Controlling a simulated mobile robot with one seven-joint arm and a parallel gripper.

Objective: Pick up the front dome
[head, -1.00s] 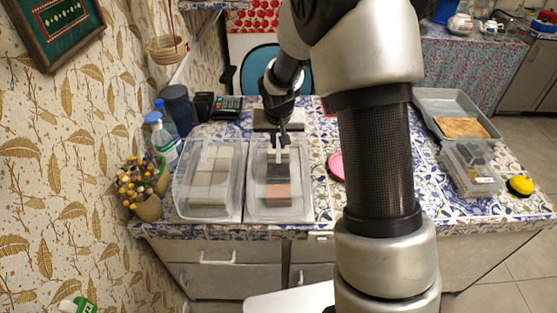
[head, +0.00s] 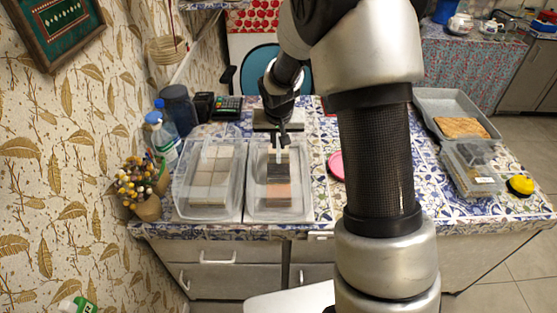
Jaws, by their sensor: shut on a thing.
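Two clear box-shaped domes stand side by side on the tiled counter in the head view. The left dome (head: 186,184) covers pale square pieces. The right dome (head: 303,196) covers a row of pale, dark and pinkish pieces. My gripper (head: 279,153) points down at the top of the right dome, towards its far half. It is shut on that dome's top, probably on a handle, which is small and partly hidden by the fingers. The right dome looks level over its pale base; I cannot see a gap under it.
Bottles (head: 161,140) and a vase of dried flowers (head: 147,205) stand left of the domes. A calculator (head: 228,107) is behind them. A pink disc (head: 336,166) lies right. A grey tray (head: 430,103), clear container (head: 470,165) and yellow item (head: 520,185) are further right.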

